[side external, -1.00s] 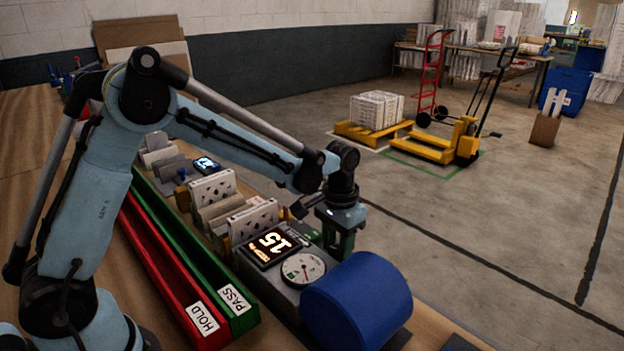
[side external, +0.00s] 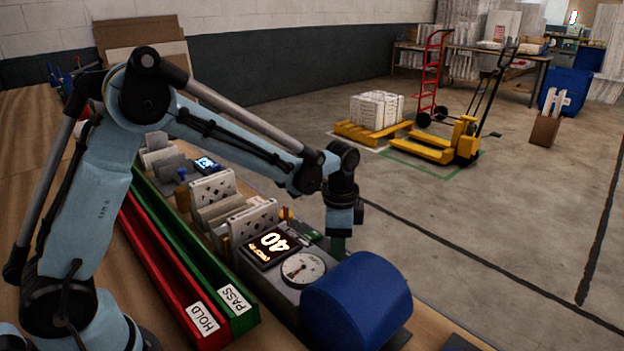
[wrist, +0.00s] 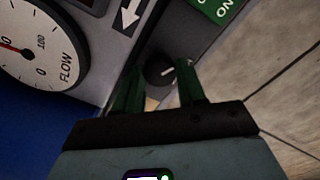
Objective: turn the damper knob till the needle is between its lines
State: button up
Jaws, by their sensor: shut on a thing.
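The damper knob (wrist: 160,70) is small, round and black with a white mark, and shows in the wrist view. My gripper (wrist: 160,88) has its green fingers on either side of the knob and is shut on it. In the side view my gripper (side external: 338,246) points down behind the gauge and hides the knob. The round white flow gauge (side external: 303,269) also shows in part at the left of the wrist view (wrist: 52,72). Its red needle (wrist: 17,49) is partly cut off there. I cannot make out the needle's lines.
Red HOLD (side external: 172,272) and green PASS (side external: 190,243) trays run along the left. Boxed filters (side external: 253,219) stand behind the display. A green ON label (wrist: 222,8) lies near the knob.

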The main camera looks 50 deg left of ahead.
jog(key=shift+m, duration=0.4)
jog(key=o, duration=0.8)
